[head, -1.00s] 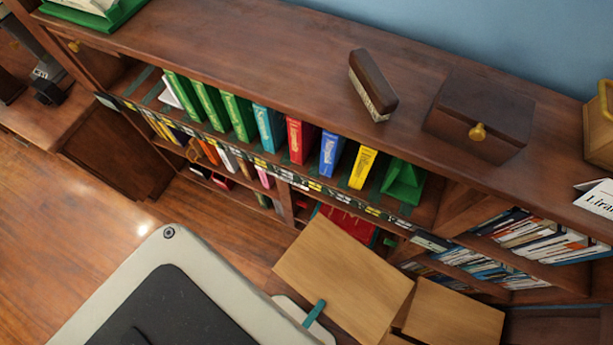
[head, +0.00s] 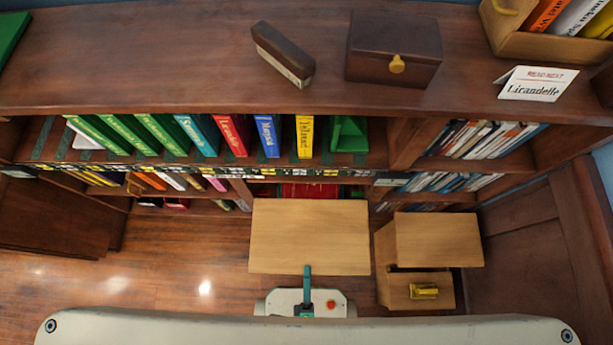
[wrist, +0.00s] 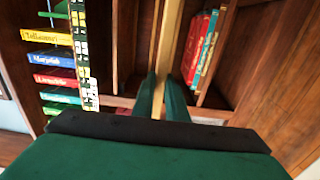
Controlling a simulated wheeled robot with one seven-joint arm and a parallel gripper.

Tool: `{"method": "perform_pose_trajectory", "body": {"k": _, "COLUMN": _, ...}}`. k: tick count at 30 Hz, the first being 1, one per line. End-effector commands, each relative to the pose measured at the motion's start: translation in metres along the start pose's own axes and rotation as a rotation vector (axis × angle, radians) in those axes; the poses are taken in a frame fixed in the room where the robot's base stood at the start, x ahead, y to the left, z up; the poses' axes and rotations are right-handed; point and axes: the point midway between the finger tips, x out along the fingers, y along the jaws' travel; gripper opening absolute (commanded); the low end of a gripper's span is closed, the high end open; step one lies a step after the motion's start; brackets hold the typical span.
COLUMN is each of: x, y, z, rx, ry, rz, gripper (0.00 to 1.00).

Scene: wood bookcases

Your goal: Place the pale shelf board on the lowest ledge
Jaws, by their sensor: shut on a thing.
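The pale shelf board (head: 310,236) is a flat light-wood rectangle in front of the bookcase, below its top in the head view. My gripper (head: 307,272) is shut on the board's near edge; one green finger shows there. In the wrist view my green fingers (wrist: 163,98) pinch the board (wrist: 170,38), seen edge-on as a pale strip. The bookcase (head: 180,70) has a row of coloured books and lower shelves behind the board. The lowest ledge is hidden or cannot be picked out. Red and teal books (wrist: 203,45) stand inside a compartment beside the board.
A pale step-shaped wooden unit (head: 437,238) with a yellow object (head: 424,291) stands close to the board's right. A brown box (head: 393,48), a dark block (head: 283,54) and a sign (head: 536,84) sit on the bookcase top. Floor (head: 190,262) is clear at left.

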Motion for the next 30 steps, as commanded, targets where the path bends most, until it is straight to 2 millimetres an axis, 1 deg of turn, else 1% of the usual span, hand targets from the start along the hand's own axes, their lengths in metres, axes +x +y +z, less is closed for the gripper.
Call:
{"method": "perform_pose_trajectory", "body": {"k": 1, "x": 0.005, "y": 0.002, "z": 0.000, "rx": 0.000, "ry": 0.000, "rz": 0.007, "gripper": 0.00}}
{"method": "perform_pose_trajectory", "body": {"k": 30, "x": 0.063, "y": 0.002, "z": 0.000, "rx": 0.000, "ry": 0.002, "rz": 0.007, "gripper": 0.00}}
